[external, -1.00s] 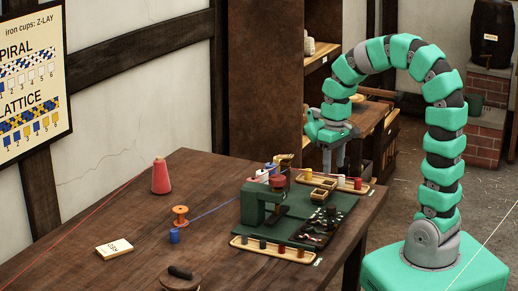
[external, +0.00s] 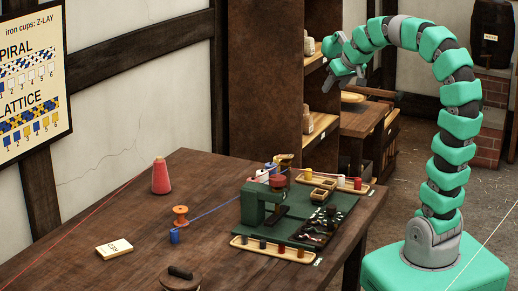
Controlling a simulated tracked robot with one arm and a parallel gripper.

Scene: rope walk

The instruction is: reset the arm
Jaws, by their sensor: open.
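My green segmented arm rises from its base at the right and arches over to the left. My gripper (external: 349,77) is at the end of the arch, high above the right end of the table and in front of the shelf. Its grey fingers are apart, and nothing shows between them. It touches nothing that I can make out.
The wooden table (external: 95,222) carries a green press-like fixture (external: 252,205), a front tray of pegs (external: 272,250), a red cone (external: 161,177), an orange spool (external: 181,215) and a small card (external: 114,249). A shelf (external: 265,100) with jars stands behind. A red thread crosses the table's left side.

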